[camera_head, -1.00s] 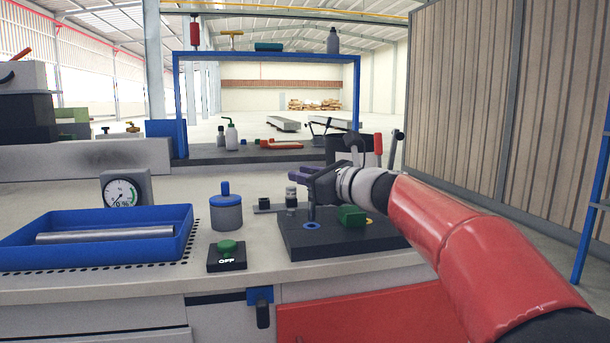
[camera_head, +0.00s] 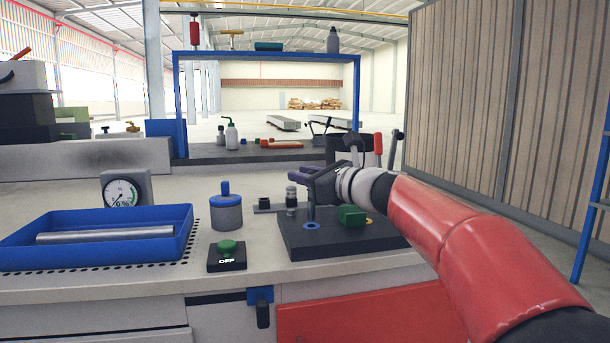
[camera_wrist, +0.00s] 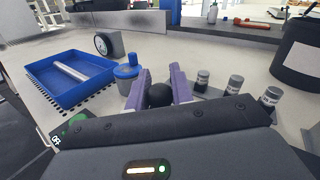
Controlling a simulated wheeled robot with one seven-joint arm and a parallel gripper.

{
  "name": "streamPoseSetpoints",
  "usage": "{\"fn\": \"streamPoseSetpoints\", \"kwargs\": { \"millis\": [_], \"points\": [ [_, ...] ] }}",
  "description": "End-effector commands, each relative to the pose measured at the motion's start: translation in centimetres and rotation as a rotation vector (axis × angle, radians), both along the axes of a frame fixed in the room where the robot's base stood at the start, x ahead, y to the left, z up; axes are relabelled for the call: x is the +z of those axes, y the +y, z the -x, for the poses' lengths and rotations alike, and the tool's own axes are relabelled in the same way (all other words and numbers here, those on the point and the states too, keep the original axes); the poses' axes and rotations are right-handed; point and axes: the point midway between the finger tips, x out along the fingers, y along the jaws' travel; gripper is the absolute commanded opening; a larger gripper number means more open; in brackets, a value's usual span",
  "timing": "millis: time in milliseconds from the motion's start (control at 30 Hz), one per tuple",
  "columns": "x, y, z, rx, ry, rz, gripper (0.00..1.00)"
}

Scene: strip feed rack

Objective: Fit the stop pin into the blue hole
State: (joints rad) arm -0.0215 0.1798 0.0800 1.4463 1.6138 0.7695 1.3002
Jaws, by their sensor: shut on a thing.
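My gripper (camera_head: 308,172) is shut on the stop pin (camera_head: 311,203), above the dark block (camera_head: 295,240). In the wrist view my gripper's purple fingers (camera_wrist: 160,88) hold the pin's round black knob (camera_wrist: 159,95). In the head view the pin hangs upright, its lower end at the blue-ringed hole (camera_head: 312,226) near the block's front left. I cannot tell whether the tip is inside the hole or just above it. The wrist view hides the hole and the pin's lower part.
A green block (camera_head: 352,215) and a yellow ring (camera_head: 370,221) are on the dark block's right. Left are a green button box (camera_head: 227,257), a blue-lidded pot (camera_head: 226,212), a gauge (camera_head: 126,190) and a blue tray (camera_head: 60,258). Grey-black cylinders (camera_wrist: 234,87) stand behind.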

Motion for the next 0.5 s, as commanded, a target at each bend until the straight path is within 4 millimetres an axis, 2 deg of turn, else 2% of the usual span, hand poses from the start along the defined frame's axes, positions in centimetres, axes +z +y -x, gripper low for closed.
{"fn": "streamPoseSetpoints", "kwargs": {
  "millis": [500],
  "points": [
    [-0.77,-0.01,0.01,0.000,0.000,0.000,0.00]
  ]
}}
